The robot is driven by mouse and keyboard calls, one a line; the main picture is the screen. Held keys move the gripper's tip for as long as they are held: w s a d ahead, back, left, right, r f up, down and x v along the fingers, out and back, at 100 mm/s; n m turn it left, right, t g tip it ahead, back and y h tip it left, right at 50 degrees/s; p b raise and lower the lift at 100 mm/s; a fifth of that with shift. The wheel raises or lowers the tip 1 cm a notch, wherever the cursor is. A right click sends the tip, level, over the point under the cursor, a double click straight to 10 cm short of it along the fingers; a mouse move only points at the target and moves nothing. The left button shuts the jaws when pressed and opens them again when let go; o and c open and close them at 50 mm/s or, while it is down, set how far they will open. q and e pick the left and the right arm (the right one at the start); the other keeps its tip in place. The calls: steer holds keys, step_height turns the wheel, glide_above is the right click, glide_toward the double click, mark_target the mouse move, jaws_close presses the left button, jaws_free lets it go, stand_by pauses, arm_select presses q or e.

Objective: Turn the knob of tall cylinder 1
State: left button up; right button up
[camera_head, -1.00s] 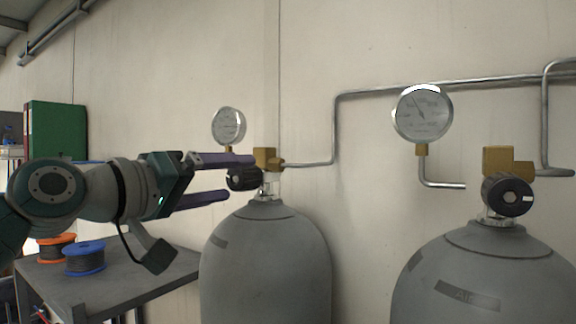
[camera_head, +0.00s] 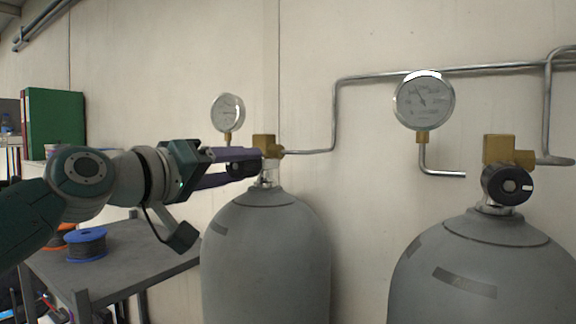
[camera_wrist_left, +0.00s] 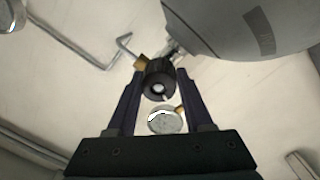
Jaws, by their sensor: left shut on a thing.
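Two grey gas cylinders stand against the wall, a left one (camera_head: 265,250) and a right one (camera_head: 480,270); I cannot read a number on either. The left cylinder has a brass valve (camera_head: 265,146) with a black knob (camera_head: 243,168) on its left side. My left gripper (camera_head: 252,163) is shut on this knob, its purple fingers above and below it. In the left wrist view the knob (camera_wrist_left: 158,78) sits between the two fingertips (camera_wrist_left: 160,88). The fingers partly hide the knob in the head view. The right cylinder's black knob (camera_head: 507,185) is untouched. My right gripper is out of view.
A round gauge (camera_head: 228,112) is just above my left fingers; a larger gauge (camera_head: 424,100) is on the right. Metal pipes (camera_head: 336,110) run along the wall. A grey table (camera_head: 130,262) with a blue-rimmed spool (camera_head: 86,245) stands below my left arm.

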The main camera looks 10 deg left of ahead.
arm_select(q)
jaws_close()
